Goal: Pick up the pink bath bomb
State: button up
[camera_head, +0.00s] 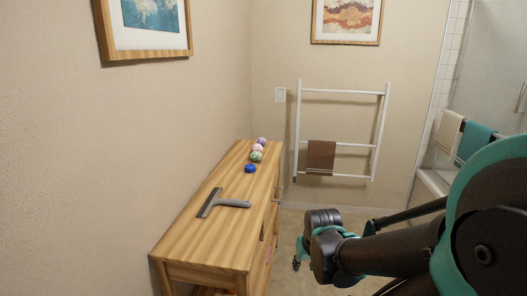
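Three small balls stand close together in a row near the far end of the wooden dresser (190,240). The middle one, the pink bath bomb (258,148), looks pale pink. A multicoloured ball with green (257,156) is just in front of it and partly covers it, and a purplish ball (262,140) is just behind it. My gripper (297,262) is low, to the right of the dresser and well apart from the balls. Its fingers are small and partly hidden by my arm, so I cannot tell whether they are open.
A small blue round object (250,169) lies in front of the balls. A grey squeegee (222,203) lies across the dresser's middle. Behind stands a white towel rack (340,143) with a brown towel (321,157). A wall borders the dresser on the left. Floor shows on its right.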

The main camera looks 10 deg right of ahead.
aim_at(256, 147)
jog(key=i+l+u, duration=0.1)
jog(key=l, duration=0.35)
jog(key=i+l+u, duration=0.1)
jog(key=l, duration=0.35)
jog(key=i+l+u, duration=0.3)
jog(key=l, duration=0.3)
jog(key=i+l+u, duration=0.15)
jog(key=l, duration=0.2)
jog(key=i+l+u, duration=0.15)
jog(key=l, duration=0.2)
jog(key=i+l+u, duration=0.15)
jog(key=l, duration=0.2)
jog(key=l+u, duration=0.1)
jog(key=l, duration=0.25)
jog(key=i, duration=0.05)
